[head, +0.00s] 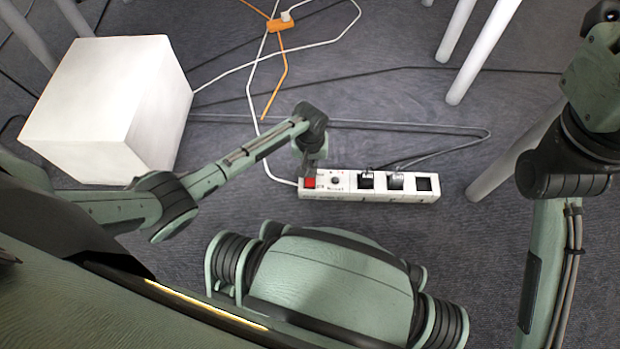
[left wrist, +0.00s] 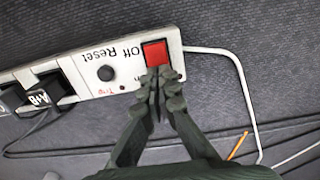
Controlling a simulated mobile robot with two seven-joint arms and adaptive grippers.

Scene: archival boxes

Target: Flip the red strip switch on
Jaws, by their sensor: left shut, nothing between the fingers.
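The white power strip (head: 350,195) lies on the carpet, its red switch (head: 309,183) at its left end. In the left wrist view the square red switch (left wrist: 155,53) sits beside the printed words "Off" and "Reset". My left gripper (head: 311,170) points down over the switch end of the strip. In the left wrist view its shut, empty fingertips (left wrist: 158,78) are at the near edge of the switch and overlap it slightly. I cannot tell whether they touch it or which way the switch is tipped. My right gripper is out of view.
Black plugs (head: 396,181) sit in the strip's sockets. A white box (head: 110,105) stands on the left. An orange connector (head: 280,24) with cables lies at the back. White legs (head: 475,55) stand at the right. Carpet in front of the strip is clear.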

